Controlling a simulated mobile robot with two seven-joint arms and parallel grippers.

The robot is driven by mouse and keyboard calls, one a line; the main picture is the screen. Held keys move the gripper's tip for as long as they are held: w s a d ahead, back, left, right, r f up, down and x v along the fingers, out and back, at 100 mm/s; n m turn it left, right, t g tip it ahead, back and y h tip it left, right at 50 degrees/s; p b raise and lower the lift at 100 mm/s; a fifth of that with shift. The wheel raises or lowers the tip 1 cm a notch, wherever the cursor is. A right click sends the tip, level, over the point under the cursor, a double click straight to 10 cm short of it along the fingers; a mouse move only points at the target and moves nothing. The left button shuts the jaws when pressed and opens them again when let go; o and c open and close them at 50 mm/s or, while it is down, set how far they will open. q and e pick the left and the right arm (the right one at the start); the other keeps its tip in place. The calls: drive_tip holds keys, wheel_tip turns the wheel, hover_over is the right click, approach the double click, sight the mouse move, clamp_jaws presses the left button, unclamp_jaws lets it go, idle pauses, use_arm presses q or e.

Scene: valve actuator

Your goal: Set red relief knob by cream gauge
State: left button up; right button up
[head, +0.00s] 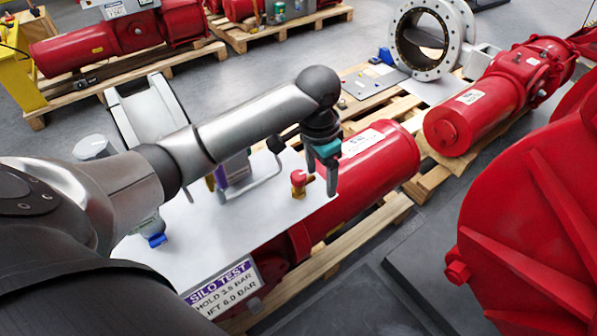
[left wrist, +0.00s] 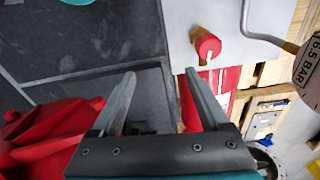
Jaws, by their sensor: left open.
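The red relief knob (head: 298,178) stands on a brass stem at the pale panel's right end. It also shows in the left wrist view (left wrist: 207,46), with a white mark on its face, just beyond the right finger's tip. My left gripper (head: 322,178) is open and empty, slightly right of the knob; its fingers show apart in the left wrist view (left wrist: 160,82). The knob is not between them. A pale gauge face (left wrist: 308,72) reading "6.5 BAR" is cut off at the right edge; I see no needle. My right gripper is not in view.
A bent metal pipe (head: 262,188) runs close left of the knob. The panel's sign (head: 223,288) reads "SILO TEST, HOLD 3.5 BAR, LIFT 6.0 BAR". A red cylinder (head: 385,165) lies behind the gripper; a large ribbed red housing (head: 520,230) stands at right.

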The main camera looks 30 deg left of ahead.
use_arm(q)
wheel_tip(320, 180, up, 8)
drive_tip(key=n, duration=0.2)
hover_over(298, 174)
drive_tip(key=shift+g+y, duration=0.3)
drive_tip(key=shift+g, duration=0.1)
wheel_tip(298, 174, down, 15)
drive_tip(key=b, duration=0.4)
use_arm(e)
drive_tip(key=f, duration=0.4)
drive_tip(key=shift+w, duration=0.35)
use_arm(q)
drive_tip(key=shift+c, duration=0.4)
drive_tip(key=shift+r, duration=0.1)
clamp_jaws()
